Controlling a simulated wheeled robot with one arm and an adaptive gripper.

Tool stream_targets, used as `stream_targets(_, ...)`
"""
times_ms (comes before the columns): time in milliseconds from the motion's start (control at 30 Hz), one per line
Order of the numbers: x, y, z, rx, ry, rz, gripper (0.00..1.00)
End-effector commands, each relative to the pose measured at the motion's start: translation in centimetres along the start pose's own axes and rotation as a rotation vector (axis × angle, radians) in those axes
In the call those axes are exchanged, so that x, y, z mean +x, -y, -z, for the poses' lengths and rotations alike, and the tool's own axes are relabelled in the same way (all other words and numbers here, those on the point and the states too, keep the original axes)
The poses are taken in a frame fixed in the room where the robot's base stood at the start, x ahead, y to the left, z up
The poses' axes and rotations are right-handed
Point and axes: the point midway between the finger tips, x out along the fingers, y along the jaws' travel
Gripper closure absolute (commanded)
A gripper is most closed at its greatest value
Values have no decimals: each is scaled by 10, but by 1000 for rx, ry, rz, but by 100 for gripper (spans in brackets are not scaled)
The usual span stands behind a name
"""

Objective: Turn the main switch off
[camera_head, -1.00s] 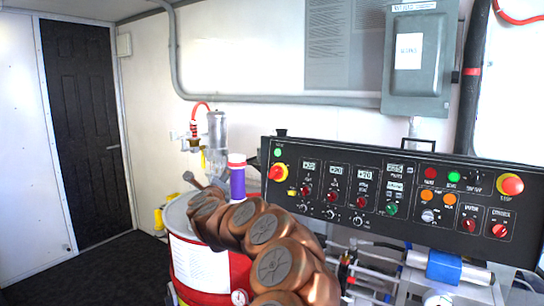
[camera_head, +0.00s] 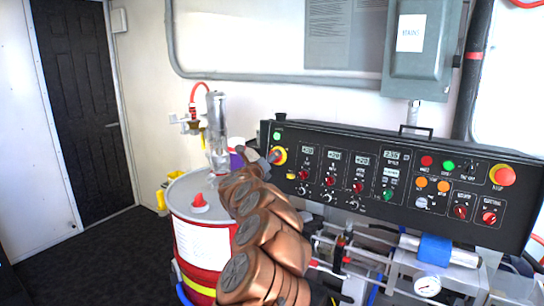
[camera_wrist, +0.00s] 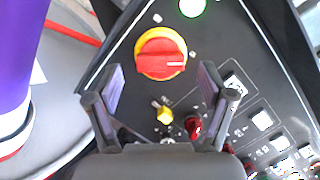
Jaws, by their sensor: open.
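The main switch is a red rotary knob on a round yellow plate at the left end of the black control panel. In the wrist view the knob (camera_wrist: 160,52) has its white mark pointing right. In the head view only part of the switch (camera_head: 281,152) shows beside my gripper (camera_head: 268,154). In the wrist view my gripper (camera_wrist: 161,82) is open and empty, with one finger low on each side of the knob. The fingers appear apart from it.
A lit green lamp (camera_wrist: 193,6) is above the knob and a small yellow part (camera_wrist: 165,116) below it. A purple cylinder (camera_wrist: 18,60) stands left of my gripper. A red stop button (camera_head: 503,176) is at the panel's right end.

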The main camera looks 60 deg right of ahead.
Motion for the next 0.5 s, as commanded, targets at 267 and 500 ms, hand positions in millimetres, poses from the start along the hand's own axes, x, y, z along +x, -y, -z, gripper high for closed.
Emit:
stream_targets(267, 19, 2, -1, -1, 0, 3, 19)
stream_targets(500, 26, 0, -1, 0, 2, -2, 19)
